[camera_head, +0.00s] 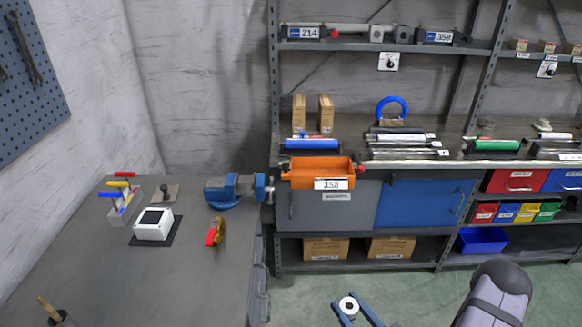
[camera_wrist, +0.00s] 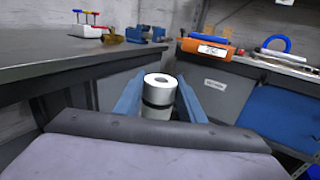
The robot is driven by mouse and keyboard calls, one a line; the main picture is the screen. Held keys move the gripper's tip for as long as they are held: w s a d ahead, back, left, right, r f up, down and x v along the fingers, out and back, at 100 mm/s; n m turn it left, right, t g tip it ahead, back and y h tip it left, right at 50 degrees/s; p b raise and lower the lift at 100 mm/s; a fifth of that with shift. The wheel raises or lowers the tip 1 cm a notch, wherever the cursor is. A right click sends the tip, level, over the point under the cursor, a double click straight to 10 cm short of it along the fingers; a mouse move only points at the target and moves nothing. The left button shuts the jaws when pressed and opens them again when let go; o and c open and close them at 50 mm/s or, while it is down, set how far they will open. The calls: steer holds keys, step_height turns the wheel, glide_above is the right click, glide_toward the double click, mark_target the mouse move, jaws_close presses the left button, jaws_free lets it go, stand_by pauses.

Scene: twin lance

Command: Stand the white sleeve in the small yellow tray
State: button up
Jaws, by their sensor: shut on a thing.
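The white sleeve (camera_head: 348,305) is a short round cylinder with a hole in its top, seen at the bottom of the head view. In the wrist view the sleeve (camera_wrist: 158,92) stands roughly upright with a dark band around it. My gripper (camera_head: 350,301) has its blue fingers on both sides of the sleeve and is shut on it, in front of the benches. The fingers partly hide the sleeve's lower part. A small yellow bin (camera_head: 527,213) sits in a row on the right shelf; I cannot tell whether it is the small yellow tray.
An orange tray (camera_head: 318,171) labelled 358 stands on the back bench's front edge. A blue vise (camera_head: 232,190), a white box (camera_head: 154,225) and a yellow-and-red item (camera_head: 217,232) are on the left bench. Open floor (camera_head: 300,297) lies between the benches and my arm.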

steer(key=shift+d, duration=0.2)
steer(key=s+a+r+n+g+y, duration=0.2)
steer(key=s+a+r+n+g, duration=0.2)
steer(key=a, duration=1)
steer(key=s+a+r+n+g+y+b, duration=0.1)
steer(key=s+a+r+n+g+y, duration=0.2)
steer(key=a+g, duration=0.7)
steer(key=s+a+r+n+g+y, duration=0.3)
steer(key=s+a+r+n+g, duration=0.3)
steer(key=a, duration=1.4)
steer(key=shift+s+r+n+g, duration=0.25)
steer(key=shift+s+n+g, duration=0.5)
steer(key=shift+n, duration=0.65)
steer(key=shift+f+p, duration=0.55)
steer(key=shift+f, duration=4.4)
